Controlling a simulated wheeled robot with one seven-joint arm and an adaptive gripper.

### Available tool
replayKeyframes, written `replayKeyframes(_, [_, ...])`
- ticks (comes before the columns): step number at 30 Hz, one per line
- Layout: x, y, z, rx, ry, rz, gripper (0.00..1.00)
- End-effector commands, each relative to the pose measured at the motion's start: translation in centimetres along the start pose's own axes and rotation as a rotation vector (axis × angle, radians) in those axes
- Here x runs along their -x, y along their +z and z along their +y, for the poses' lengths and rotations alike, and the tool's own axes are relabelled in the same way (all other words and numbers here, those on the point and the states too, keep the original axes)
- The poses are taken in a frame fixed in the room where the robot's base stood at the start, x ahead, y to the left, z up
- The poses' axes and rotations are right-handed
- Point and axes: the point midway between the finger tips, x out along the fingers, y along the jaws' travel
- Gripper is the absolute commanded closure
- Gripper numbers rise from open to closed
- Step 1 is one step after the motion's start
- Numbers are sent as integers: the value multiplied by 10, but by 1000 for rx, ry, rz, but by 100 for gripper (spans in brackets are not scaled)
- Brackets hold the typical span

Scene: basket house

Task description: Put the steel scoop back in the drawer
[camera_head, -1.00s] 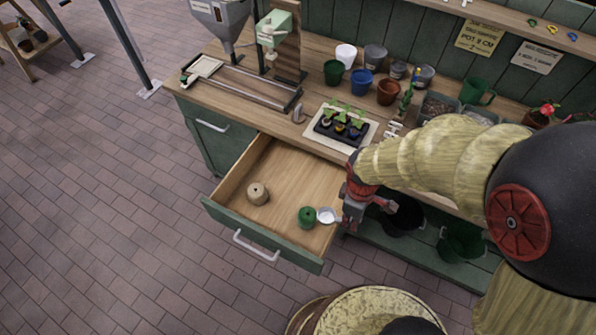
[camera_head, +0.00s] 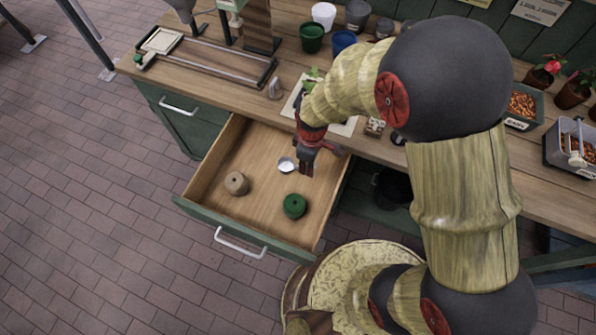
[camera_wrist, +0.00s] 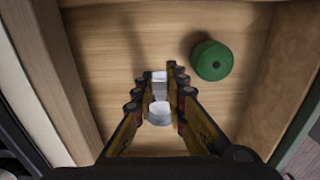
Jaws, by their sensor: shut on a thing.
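The steel scoop (camera_head: 287,164) is pale and silvery, and its bowl shows just left of my gripper (camera_head: 306,171) in the head view. In the wrist view the scoop (camera_wrist: 159,110) sits between the two fingers of my gripper (camera_wrist: 160,95), which is shut on it. The open drawer (camera_head: 262,206) has a light wooden inside and a green front. My gripper and the scoop are over the drawer's inside, near its right side. Whether the scoop touches the drawer floor I cannot tell. My fingers hide part of the scoop.
A green spool (camera_head: 294,206) and a tan spool (camera_head: 237,183) lie in the drawer; the green one also shows in the wrist view (camera_wrist: 211,61). The wooden worktop (camera_head: 200,62) above holds pots and a seedling tray. Bare drawer floor lies between the spools.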

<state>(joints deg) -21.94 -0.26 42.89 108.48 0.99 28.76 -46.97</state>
Motion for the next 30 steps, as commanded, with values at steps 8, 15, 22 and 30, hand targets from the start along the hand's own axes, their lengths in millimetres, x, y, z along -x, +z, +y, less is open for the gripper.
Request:
replayKeyframes(8, [-36, -26, 6, 0, -1, -1, 100])
replayKeyframes(15, [-51, -37, 9, 0, -2, -2, 100])
replayKeyframes(22, [-79, -35, 9, -1, -2, -2, 100])
replayKeyframes(30, [-78, -35, 9, -1, -1, -2, 100])
